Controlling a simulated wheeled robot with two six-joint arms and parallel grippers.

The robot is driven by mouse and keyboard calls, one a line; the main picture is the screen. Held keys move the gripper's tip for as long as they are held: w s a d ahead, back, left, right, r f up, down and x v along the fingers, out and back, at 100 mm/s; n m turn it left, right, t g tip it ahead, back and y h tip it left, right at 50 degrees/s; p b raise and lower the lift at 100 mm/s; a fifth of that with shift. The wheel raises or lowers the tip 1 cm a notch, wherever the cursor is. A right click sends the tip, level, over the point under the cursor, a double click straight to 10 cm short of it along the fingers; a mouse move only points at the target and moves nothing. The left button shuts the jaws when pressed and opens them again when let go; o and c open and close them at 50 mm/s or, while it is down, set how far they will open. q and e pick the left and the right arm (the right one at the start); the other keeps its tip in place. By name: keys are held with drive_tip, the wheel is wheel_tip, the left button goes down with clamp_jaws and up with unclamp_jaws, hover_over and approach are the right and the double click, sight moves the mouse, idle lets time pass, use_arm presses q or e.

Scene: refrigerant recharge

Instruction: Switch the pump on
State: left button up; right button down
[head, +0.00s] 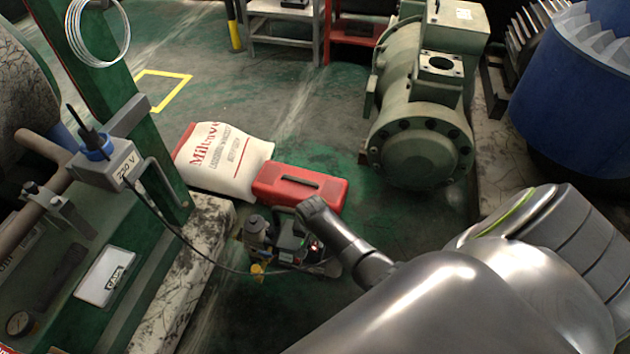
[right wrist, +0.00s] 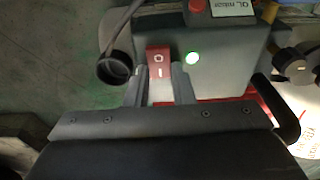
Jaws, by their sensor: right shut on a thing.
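The pump (head: 290,240) is a small dark machine on the floor in the middle of the head view, partly covered by my right arm. In the right wrist view its grey housing (right wrist: 228,45) carries a red rocker switch (right wrist: 158,58) marked O and I. My left gripper is not in view.
A red toolbox (head: 325,193) and a white sack (head: 215,160) lie behind the pump. A large green compressor (head: 425,145) stands at the right. A cable runs from the 220 V box (head: 115,168) toward the pump. Green floor is open beyond the sack.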

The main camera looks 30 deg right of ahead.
idle(0.4)
drive_tip(key=c, duration=1.2)
unclamp_jaws()
drive_tip(key=shift+c, duration=0.2)
